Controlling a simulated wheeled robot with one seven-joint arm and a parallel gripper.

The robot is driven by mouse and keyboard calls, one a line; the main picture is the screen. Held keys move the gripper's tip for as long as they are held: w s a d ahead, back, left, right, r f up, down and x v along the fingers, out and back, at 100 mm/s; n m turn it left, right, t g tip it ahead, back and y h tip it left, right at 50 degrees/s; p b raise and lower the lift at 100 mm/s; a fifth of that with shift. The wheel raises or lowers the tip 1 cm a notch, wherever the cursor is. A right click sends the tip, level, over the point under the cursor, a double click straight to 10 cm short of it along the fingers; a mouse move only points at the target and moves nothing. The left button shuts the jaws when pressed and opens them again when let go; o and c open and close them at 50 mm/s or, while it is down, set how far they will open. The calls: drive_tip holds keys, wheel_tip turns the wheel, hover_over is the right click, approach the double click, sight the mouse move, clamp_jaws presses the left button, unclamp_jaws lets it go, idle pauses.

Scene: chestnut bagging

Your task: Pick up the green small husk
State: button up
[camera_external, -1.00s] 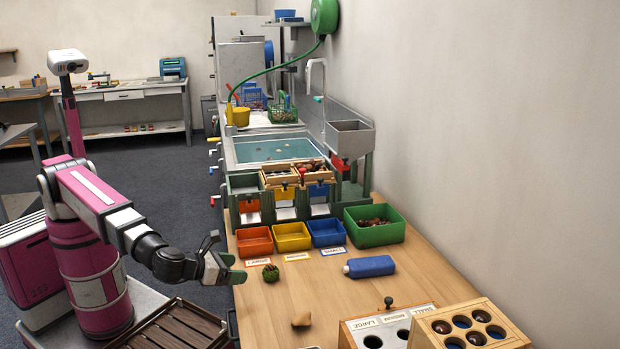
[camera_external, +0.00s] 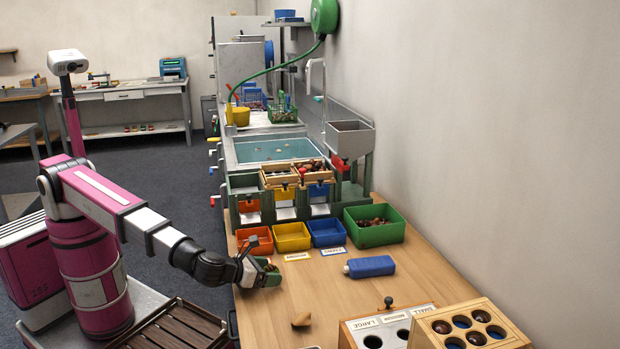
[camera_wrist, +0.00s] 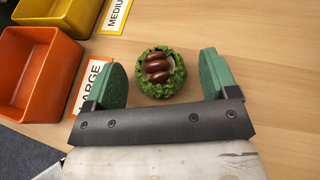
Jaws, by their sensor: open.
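The green small husk (camera_wrist: 173,86) sits on the wooden table in the wrist view, open at the top with brown chestnuts showing inside. My gripper (camera_wrist: 164,80) is open, with its two green finger pads on the left and right of the husk. There is a gap between each pad and the husk, and the right gap is a little wider. In the external view my gripper (camera_external: 266,271) is low over the table's left edge and hides most of the husk.
An orange bin (camera_wrist: 30,75) and a LARGE label (camera_wrist: 92,87) lie left of my gripper. Yellow (camera_external: 292,237) and blue (camera_external: 327,232) bins stand behind. A blue bottle (camera_external: 370,266) lies to the right. A brown piece (camera_external: 301,320) and a holed box (camera_external: 378,338) are nearer the camera.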

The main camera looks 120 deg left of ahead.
drive_tip(key=c, duration=1)
